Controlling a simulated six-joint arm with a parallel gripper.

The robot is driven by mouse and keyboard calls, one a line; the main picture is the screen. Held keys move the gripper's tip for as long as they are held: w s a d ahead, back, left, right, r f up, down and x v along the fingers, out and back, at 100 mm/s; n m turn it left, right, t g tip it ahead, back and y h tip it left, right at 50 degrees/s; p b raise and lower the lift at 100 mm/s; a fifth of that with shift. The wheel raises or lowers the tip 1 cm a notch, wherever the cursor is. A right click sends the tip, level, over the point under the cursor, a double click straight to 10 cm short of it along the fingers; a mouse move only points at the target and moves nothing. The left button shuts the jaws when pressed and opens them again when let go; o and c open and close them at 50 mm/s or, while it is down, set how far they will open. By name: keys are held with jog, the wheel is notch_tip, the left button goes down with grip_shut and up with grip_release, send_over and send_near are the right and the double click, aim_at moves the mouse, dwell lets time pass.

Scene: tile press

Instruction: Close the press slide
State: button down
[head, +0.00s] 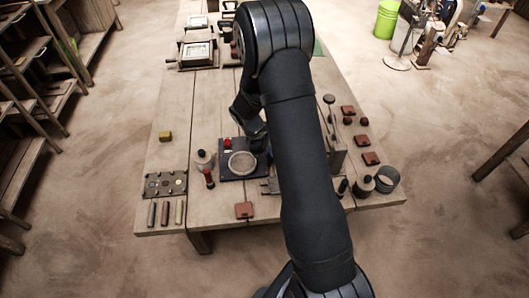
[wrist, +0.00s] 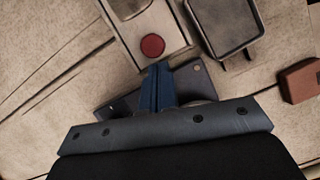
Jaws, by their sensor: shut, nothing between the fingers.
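My gripper (wrist: 158,72) is shut, its two blue fingers together with nothing between them. In the wrist view the fingertips point at a pale block with a round red button (wrist: 152,46); the tips appear just short of the button, and I cannot tell whether they touch anything. A dark plate (wrist: 193,74) shows behind the fingers. In the head view, a dark blue plate with a round grey disc (head: 243,163) and a red knob (head: 227,143) lies just below my wrist. My arm hides part of the table there. I cannot tell the press slide apart clearly.
A dark-rimmed tray (wrist: 223,28) lies right of the button, and a reddish-brown tile (wrist: 301,82) farther right. A mould plate (head: 165,184) is at left.

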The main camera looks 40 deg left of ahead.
jog(key=w+d, duration=0.8)
jog(key=shift+w+d, duration=0.2)
jog(key=shift+d, duration=0.05)
jog(key=a, duration=0.1)
jog(key=s+a, duration=0.1)
jog(key=a, duration=0.1)
jog(key=s+a, duration=0.1)
jog(key=shift+s+a+r, duration=0.15)
jog(key=shift+s+r, duration=0.05)
jog(key=shift+r, duration=0.2)
jog(key=v, duration=0.9)
